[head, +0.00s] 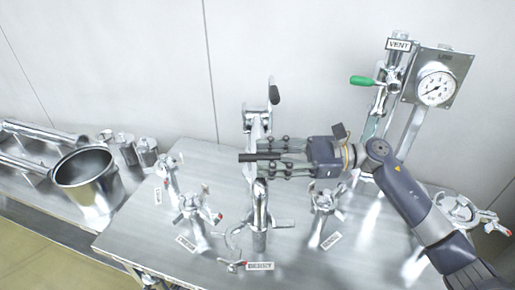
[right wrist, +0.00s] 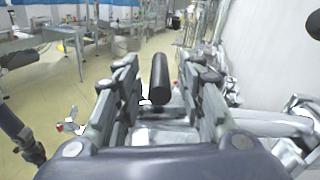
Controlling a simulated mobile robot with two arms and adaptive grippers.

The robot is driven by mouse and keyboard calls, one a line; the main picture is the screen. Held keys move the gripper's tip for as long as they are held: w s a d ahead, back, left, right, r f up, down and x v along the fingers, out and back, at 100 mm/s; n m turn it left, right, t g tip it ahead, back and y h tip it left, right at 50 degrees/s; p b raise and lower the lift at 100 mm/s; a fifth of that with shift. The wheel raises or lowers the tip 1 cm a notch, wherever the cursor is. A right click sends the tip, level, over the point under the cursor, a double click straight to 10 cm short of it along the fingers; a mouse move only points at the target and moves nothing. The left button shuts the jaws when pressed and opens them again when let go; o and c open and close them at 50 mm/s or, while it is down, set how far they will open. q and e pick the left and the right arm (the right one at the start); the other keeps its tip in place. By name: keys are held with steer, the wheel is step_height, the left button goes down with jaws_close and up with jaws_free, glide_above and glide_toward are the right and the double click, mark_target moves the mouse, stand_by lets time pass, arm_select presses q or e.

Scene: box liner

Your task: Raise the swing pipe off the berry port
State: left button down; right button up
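The swing pipe (head: 259,205) is a shiny metal pipe standing upright at the middle of the steel table. Its foot is at the port behind the BERRY label (head: 260,266); I cannot tell the exact seating. A black bar handle (head: 246,158) sticks out sideways from it. My right gripper (head: 262,158) reaches in from the right, its fingers above and below this handle. In the right wrist view the handle (right wrist: 159,78) lies between the two spread fingers, with a gap on each side. My left gripper is not in view.
Clamped ports with labels stand left (head: 192,208) and right (head: 325,202) of the pipe. A pressure gauge (head: 436,89) and a green-handled VENT valve (head: 362,80) rise at the back right. A steel pot (head: 87,178) stands left. The wall is close behind.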

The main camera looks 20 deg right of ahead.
steer(key=shift+p+x, duration=0.4)
steer(key=shift+x, duration=0.95)
jaws_close()
steer(key=w+d+r+m, duration=0.1)
steer(key=w+r+m, duration=0.2)
steer(key=r, duration=0.5)
steer(key=shift+r+m+p, duration=0.3)
steer(key=shift+m+p, duration=0.1)
steer(key=shift+p, duration=0.05)
steer(key=shift+w, duration=0.15)
jaws_free()
steer(key=shift+f, duration=0.15)
